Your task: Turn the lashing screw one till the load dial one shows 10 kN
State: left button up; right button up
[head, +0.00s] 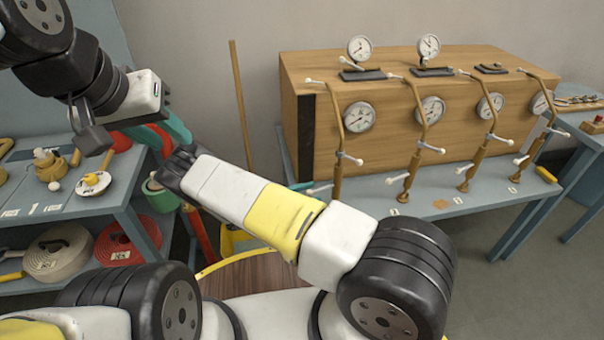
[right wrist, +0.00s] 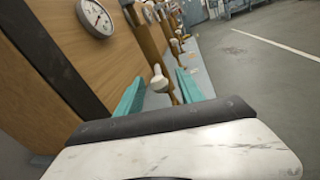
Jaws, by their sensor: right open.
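The leftmost lashing screw (head: 339,120), a brown rod with white crossbars, stands before the wooden crate; I take it as screw one. Its white lower handle (head: 320,189) also shows in the right wrist view (right wrist: 159,82), between the teal fingers or just beyond them. A round white dial (head: 359,117) is on the crate front beside it, also in the right wrist view (right wrist: 96,16); its reading is too small to tell. My right gripper (right wrist: 158,92) is open, mostly hidden behind my arm in the head view. My left gripper (head: 174,130) is at the left, its opening unclear.
Several similar screws and dials continue right along the crate (head: 400,80) on the grey bench (head: 440,205). Two more dials stand on the crate top. A left shelf (head: 70,205) holds hoses and fittings. A wooden pole (head: 240,105) leans against the wall.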

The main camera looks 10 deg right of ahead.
jog(key=shift+c, duration=0.3)
grip_shut()
dwell(1.2)
